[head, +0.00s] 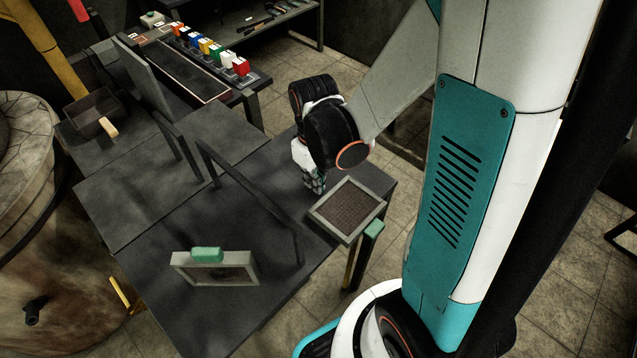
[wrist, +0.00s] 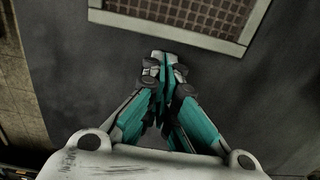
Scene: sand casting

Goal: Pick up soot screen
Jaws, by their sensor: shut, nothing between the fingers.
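A square screen with a pale frame and brown mesh (head: 349,208) lies at the right corner of the dark table, with a green grip at its near right edge. Its frame and mesh also show at the top of the wrist view (wrist: 190,36). A second pale-framed screen with a green grip (head: 238,269) stands tilted near the table's front left. I cannot tell which one is the soot screen. My gripper (head: 317,187) points down just left of and behind the mesh screen. In the wrist view my gripper (wrist: 164,58) is shut and empty, just apart from the frame.
A dark bar frame (head: 250,192) rises across the table (head: 170,300) between the two screens. A row of coloured blocks (head: 207,48) stands on a bench at the back. A dark box (head: 95,118) sits at the left. The table between the bar and my gripper is clear.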

